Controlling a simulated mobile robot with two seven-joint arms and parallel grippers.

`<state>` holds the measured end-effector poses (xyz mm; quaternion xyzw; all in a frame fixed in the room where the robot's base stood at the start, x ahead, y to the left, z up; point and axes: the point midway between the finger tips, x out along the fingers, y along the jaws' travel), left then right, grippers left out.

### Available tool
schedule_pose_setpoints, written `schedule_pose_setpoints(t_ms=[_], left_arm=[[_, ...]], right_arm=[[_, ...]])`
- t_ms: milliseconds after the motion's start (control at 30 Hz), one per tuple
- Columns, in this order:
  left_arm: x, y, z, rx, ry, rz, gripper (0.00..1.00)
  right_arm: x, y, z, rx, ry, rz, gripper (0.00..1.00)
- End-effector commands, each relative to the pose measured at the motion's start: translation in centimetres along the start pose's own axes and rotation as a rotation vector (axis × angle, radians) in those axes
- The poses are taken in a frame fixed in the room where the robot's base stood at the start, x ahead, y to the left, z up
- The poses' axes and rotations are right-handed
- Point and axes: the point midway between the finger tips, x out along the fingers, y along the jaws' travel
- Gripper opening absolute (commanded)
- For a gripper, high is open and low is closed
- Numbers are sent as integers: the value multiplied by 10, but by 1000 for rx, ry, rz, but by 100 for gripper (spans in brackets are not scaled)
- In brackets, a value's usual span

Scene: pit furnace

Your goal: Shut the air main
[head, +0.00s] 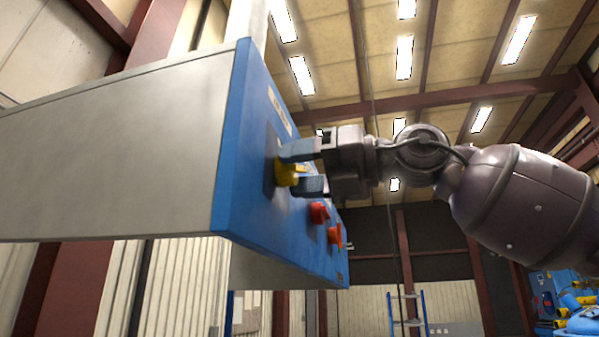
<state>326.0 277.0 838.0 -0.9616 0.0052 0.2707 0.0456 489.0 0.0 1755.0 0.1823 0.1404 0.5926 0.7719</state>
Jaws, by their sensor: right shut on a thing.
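A grey box with a blue front panel (238,195) fills the left and middle of the head view. A yellow handle (285,175) sits on the panel below a pale label (279,111). My right gripper (305,168) reaches in from the right and is shut on the yellow handle, one finger above it and one below. The fingers hide part of the handle. I cannot read the label or tell from this view whether the handle is the air main's. My left gripper is not in view.
Red handles (319,212) and (334,235) stick out of the panel below and beyond the yellow one, close to my lower finger. A blue ladder (407,312) stands far back. Blue and yellow machinery (570,305) is at the lower right.

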Motion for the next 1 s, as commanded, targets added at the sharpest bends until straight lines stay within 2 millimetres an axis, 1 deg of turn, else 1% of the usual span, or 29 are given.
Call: schedule_pose_setpoints(t_ms=[33,367,400,1000], left_arm=[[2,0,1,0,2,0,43],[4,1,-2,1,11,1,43],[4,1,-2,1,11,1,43],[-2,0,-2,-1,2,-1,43]], right_arm=[[0,-3,-1,-42,-1,-1,30],[0,-4,1,-357,-2,-2,30],[0,-4,2,-395,-3,-2,27],[0,-5,4,-954,-1,-1,27]])
